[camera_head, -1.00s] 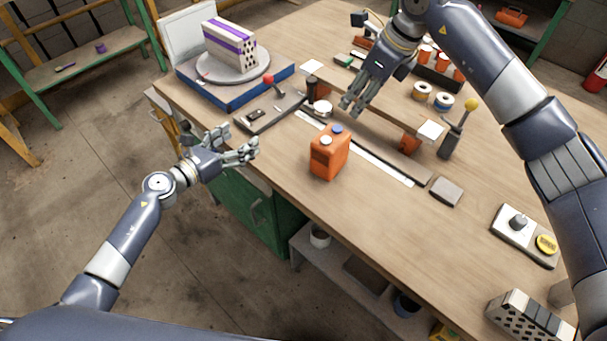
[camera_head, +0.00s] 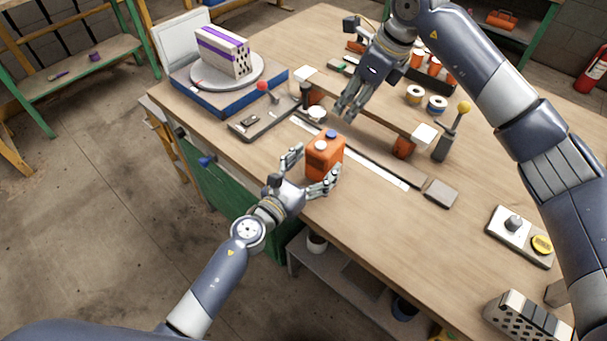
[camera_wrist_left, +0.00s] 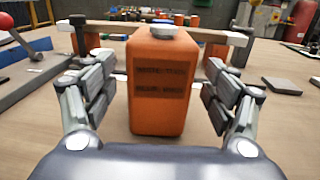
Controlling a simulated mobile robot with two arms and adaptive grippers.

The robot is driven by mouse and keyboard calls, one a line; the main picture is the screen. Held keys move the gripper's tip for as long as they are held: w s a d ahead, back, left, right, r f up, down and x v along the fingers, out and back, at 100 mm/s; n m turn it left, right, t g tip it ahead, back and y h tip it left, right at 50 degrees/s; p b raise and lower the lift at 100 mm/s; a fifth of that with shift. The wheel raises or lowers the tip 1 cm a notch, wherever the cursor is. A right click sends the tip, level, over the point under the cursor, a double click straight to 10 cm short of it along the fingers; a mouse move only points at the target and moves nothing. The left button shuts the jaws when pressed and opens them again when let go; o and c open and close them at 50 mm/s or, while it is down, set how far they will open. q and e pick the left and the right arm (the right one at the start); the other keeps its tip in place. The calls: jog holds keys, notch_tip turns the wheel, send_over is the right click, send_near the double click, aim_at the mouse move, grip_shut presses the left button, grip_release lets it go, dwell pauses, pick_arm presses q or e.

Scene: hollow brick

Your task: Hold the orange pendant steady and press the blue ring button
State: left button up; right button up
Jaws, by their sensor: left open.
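The orange pendant (camera_head: 323,158) is a box standing upright on the wooden workbench. Its top carries a white button and a blue button (camera_head: 332,134). My left gripper (camera_head: 311,172) is open, its fingers on either side of the pendant's near part. In the left wrist view the pendant (camera_wrist_left: 158,85) fills the middle between the open fingers (camera_wrist_left: 160,100), with narrow gaps at both sides and dark text on its face. The blue button is not visible there. My right gripper (camera_head: 346,107) hangs behind the pendant, above the bench; its fingers look extended and close together.
A turntable with a hollow brick (camera_head: 223,52) stands at the back left. A red-knobbed lever (camera_head: 262,86) and a raised plank (camera_head: 365,104) lie behind the pendant. A yellow-knobbed lever (camera_head: 463,107) stands to the right.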

aim_at(331, 134)
pick_arm(q)
jog(key=shift+x, duration=2.2)
jog(key=c, duration=1.4)
pick_arm(e)
grip_shut()
